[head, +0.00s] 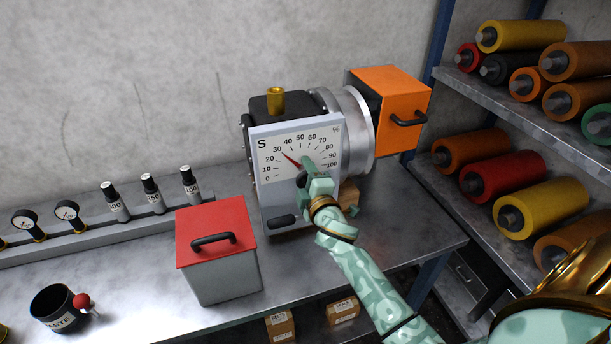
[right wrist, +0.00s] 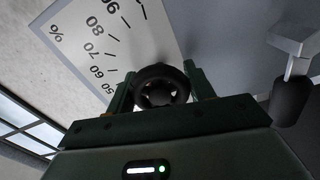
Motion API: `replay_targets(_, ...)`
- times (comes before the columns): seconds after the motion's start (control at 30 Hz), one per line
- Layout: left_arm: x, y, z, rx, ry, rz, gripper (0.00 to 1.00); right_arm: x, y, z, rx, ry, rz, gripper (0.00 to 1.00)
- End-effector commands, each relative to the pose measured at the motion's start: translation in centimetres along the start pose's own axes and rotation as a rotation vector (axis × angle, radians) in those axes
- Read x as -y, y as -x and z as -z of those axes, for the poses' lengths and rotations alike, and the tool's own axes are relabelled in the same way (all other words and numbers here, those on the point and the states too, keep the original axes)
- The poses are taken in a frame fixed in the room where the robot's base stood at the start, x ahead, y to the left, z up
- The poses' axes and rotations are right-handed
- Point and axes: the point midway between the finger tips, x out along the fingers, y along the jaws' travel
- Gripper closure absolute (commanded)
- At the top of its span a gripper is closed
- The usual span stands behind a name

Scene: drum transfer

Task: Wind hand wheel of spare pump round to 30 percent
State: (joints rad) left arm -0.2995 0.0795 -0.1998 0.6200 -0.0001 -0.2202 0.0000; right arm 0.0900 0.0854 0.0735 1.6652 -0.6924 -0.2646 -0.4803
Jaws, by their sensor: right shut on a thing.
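The pump (head: 275,105) stands on the steel bench, with a white dial plate (head: 265,150) on its front marked S and a scale from 0 to 100 percent. The dial's red needle (head: 291,160) points close to the 30 mark. The small black hand wheel (right wrist: 160,87) sits low on the plate and shows between my right fingers in the right wrist view. My right gripper (head: 310,180) is shut on the wheel and hides most of it in the head view. My left gripper is not in view.
A grey box with a red lid (head: 215,228) stands close left of the pump. An orange box (head: 400,100) is attached at its right. A black waste cup (head: 58,308) stands front left. Racks with coloured rollers (head: 500,180) are at right. Gauges (head: 67,212) line the back left.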

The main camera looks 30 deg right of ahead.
Motion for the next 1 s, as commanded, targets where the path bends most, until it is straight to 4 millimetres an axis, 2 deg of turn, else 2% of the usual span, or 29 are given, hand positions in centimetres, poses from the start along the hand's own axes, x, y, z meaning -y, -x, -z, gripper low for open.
replay_targets(0.17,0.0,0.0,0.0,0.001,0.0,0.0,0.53,0.1,0.0,-0.1,0.001,0.0,0.003,0.7)
replay_targets(0.2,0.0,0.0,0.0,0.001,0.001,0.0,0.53,0.1,0.0,-0.1,0.001,-0.001,0.003,0.36)
replay_targets(0.23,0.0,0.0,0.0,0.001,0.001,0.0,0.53,0.1,0.0,-0.1,0.001,-0.001,0.003,0.27)
replay_targets(0.27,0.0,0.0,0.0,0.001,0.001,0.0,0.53,0.1,0.0,-0.1,0.001,-0.001,0.003,0.25)
replay_targets(0.53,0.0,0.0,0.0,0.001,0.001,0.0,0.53,0.1,0.1,0.0,0.001,-0.002,0.001,0.25)
replay_targets(0.67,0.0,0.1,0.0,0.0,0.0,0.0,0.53,0.1,1.2,0.0,0.0,-0.003,0.002,0.25)
replay_targets(0.77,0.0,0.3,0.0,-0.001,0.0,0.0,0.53,0.0,3.2,0.0,0.001,-0.003,0.003,0.25)
replay_targets(1.0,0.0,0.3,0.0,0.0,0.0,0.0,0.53,0.3,9.8,-0.1,0.003,-0.003,0.005,0.25)
